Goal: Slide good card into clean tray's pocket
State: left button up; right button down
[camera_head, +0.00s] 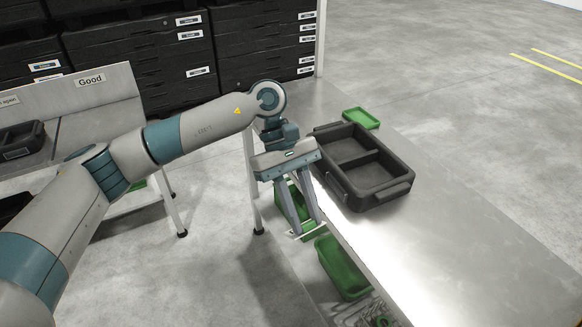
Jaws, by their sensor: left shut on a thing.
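My left gripper (309,228) points down just off the left edge of the metal table. It is shut on a thin pale card (296,236), seen almost edge-on and partly hidden by the fingers. The writing on the card cannot be read. A black tray (388,190) with two empty compartments sits on the table, right of the gripper and apart from it. Raised pieces show on its near outer walls; I cannot tell clearly which is the pocket. My right gripper is not in view.
A small green tray (361,117) lies behind the black tray on the metal table (450,245). Green bins (343,268) stand below the table's left edge. A sorting bench with a "Good" sign (90,81) stands at left. The table's front is clear.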

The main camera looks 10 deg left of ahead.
pick_arm(q)
jog(key=d+n+h, duration=0.1)
jog(key=h, duration=0.1)
jog(key=w+d+r+n+h, duration=0.1)
jog(key=n, duration=0.1)
jog(key=w+d+n+t+h+p, duration=0.1)
jog(key=n+h, duration=0.1)
jog(key=shift+w+r+h, duration=0.15)
jog(key=shift+r+h, duration=0.15)
jog(key=w+a+n+t+h+p, duration=0.1)
jog(key=w+a+n+t+h, duration=0.1)
jog(key=t, duration=0.5)
jog(key=w+a+f+n+t+h+p, duration=0.1)
jog(key=w+a+n+t+h+p, duration=0.1)
jog(key=w+a+n+t, duration=0.3)
jog(key=w+n+t+h, duration=0.1)
jog(key=w+n+t, duration=0.1)
jog(key=n, duration=0.2)
jog(key=shift+w+a+f, duration=0.15)
jog(key=shift+w+f, duration=0.1)
jog(key=shift+w+d+f, duration=0.1)
jog(key=shift+w+d, duration=0.1)
jog(key=shift+d, duration=0.1)
